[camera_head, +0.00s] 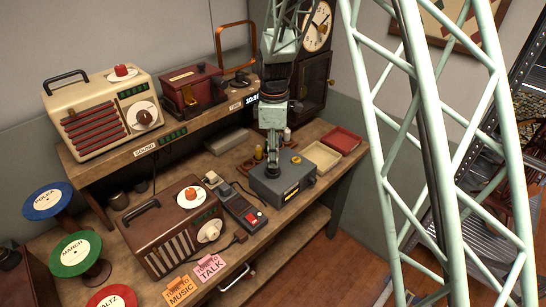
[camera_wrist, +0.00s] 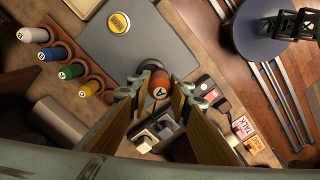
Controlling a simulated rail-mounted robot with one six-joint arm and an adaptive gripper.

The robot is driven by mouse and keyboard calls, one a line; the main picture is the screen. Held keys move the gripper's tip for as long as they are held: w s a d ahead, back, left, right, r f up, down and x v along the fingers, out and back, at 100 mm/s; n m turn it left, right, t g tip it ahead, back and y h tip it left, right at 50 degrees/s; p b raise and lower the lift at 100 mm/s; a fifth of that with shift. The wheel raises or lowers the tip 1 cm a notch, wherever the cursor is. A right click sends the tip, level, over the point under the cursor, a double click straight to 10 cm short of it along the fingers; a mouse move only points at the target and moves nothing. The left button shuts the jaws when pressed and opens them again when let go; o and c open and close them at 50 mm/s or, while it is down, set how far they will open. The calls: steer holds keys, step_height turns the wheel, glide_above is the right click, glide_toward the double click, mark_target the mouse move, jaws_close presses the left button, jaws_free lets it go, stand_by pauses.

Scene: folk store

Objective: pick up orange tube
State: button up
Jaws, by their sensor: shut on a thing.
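The orange tube (camera_wrist: 159,87) shows its round end, with a letter on it, between my two fingers in the wrist view. My gripper (camera_wrist: 157,77) is shut on it. In the head view my gripper (camera_head: 273,168) points down over the grey box (camera_head: 284,188), and the tube cannot be made out there. In the wrist view the tube appears near the edge of the grey box (camera_wrist: 140,48); I cannot tell whether it touches the box.
A wooden rack (camera_wrist: 79,58) holds several coloured tubes left of my gripper. The box has a yellow button (camera_wrist: 119,23). A dark device (camera_head: 240,208), a brown radio (camera_head: 172,232) and red and cream trays (camera_head: 340,140) stand nearby on the bench.

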steer(key=s+d+r+b, duration=0.1)
steer(key=s+d, duration=0.1)
steer(key=s, duration=1.2)
steer(key=shift+r, duration=0.15)
steer(key=shift+d, duration=0.1)
steer(key=w+d+f+m+b, duration=0.3)
steer(key=w+d+f+m, duration=0.2)
steer(key=d+f+m, duration=0.3)
steer(key=w+d+f+m+b, duration=0.4)
steer(key=w+d+f+m, duration=0.1)
steer(key=d+f+m, duration=0.4)
step_height(320, 180, down, 4)
steer(key=shift+d+r+b, duration=0.2)
steer(key=shift+d+b, duration=0.1)
steer(key=shift+d, duration=0.8)
steer(key=shift+d, duration=0.1)
